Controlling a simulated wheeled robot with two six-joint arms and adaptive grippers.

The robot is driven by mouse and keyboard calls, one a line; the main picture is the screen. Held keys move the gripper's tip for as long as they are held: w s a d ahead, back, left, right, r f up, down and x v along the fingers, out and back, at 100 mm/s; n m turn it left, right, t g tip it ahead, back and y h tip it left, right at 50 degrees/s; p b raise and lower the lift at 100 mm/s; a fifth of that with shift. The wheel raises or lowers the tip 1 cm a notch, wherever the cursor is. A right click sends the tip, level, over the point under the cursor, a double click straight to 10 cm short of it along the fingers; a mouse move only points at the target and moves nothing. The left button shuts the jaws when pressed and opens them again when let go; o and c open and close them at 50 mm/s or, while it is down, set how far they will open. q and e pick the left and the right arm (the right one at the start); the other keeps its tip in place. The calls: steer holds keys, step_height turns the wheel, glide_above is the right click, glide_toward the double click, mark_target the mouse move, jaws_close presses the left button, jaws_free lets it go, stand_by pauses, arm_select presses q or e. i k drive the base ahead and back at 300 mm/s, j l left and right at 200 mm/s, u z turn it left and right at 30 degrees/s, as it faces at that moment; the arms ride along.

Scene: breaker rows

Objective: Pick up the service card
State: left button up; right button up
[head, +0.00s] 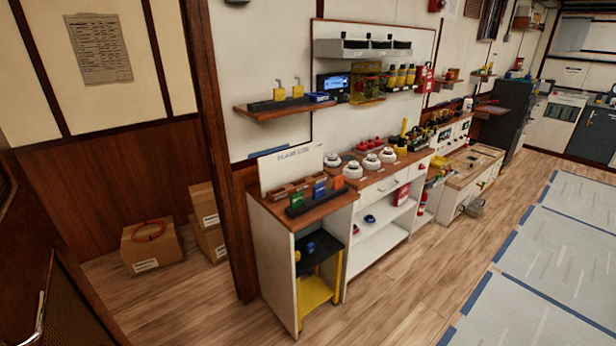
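Several small upright coloured pieces that look like cards stand in a black rack (300,211) on the near wooden counter (265,200). A green card (297,200) is at the left, a blue card (320,189) in the middle and an orange card (338,185) at the right. Their lettering is too small to read, so I cannot tell which is the service card. A white sign board (290,168) stands behind them. Neither of my grippers is in view.
Cardboard boxes (150,247) stand on the floor at left, past a wooden post (225,180). White round devices (353,170) sit on the adjoining counter. A wall shelf (285,110) hangs above. The wooden floor (415,290) in front of the counters is clear.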

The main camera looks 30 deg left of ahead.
mark_target(338, 182)
steer(key=i+j+u, duration=0.15)
steer(key=i+u, duration=0.15)
steer(key=u, duration=0.2)
steer(key=i+u, duration=0.7)
steer(key=u, duration=0.25)
